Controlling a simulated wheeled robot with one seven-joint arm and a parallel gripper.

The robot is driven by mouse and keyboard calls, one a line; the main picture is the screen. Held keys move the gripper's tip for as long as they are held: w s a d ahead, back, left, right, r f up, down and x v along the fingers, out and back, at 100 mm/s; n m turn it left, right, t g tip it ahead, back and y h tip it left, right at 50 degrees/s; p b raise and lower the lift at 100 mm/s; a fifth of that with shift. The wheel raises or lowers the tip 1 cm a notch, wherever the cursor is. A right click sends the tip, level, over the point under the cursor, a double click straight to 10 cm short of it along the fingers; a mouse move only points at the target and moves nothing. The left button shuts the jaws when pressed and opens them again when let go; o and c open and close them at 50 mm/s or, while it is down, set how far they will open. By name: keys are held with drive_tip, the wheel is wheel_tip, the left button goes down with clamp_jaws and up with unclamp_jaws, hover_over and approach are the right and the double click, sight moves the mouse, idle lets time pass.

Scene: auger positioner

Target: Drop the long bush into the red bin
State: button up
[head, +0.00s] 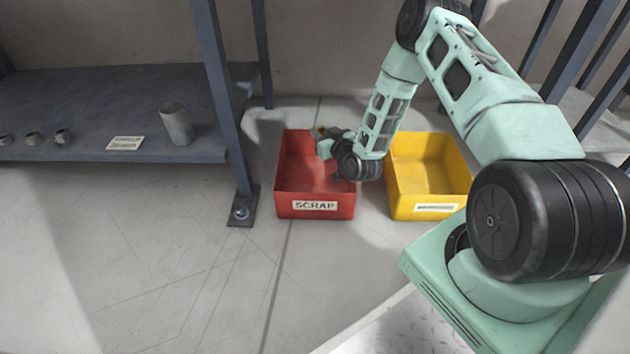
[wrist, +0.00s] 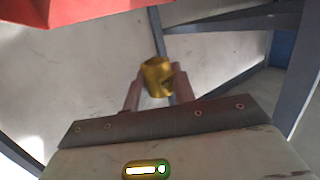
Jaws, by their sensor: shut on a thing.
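The red bin (head: 315,209) stands on the floor, with a "SCRAP" label on its front. Its red wall also shows at the top left of the wrist view (wrist: 70,10). My gripper (head: 321,139) is over the bin, towards its back and right side. In the wrist view my gripper (wrist: 157,84) is shut on a brass-coloured piece, the long bush (wrist: 157,76), held between the two fingertips. Only a small bit of the bush shows in the head view. My wrist hides part of the bin's inside; the visible floor of the bin looks empty.
A yellow bin (head: 430,209) stands just right of the red bin. A grey shelf (head: 80,95) at the left holds a metal cylinder (head: 176,125), several small round parts and a label card (head: 125,143). Its post (head: 228,110) stands left of the red bin. The front floor is clear.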

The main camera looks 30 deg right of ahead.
wheel_tip(320, 180, down, 2)
drive_tip(key=shift+f+b, duration=0.25)
drive_tip(key=shift+b, duration=0.45)
drive_tip(key=shift+r, duration=0.1)
drive_tip(key=o, duration=1.1)
wheel_tip(320, 180, up, 10)
drive_tip(key=p, duration=0.7)
drive_tip(key=shift+s, duration=0.1)
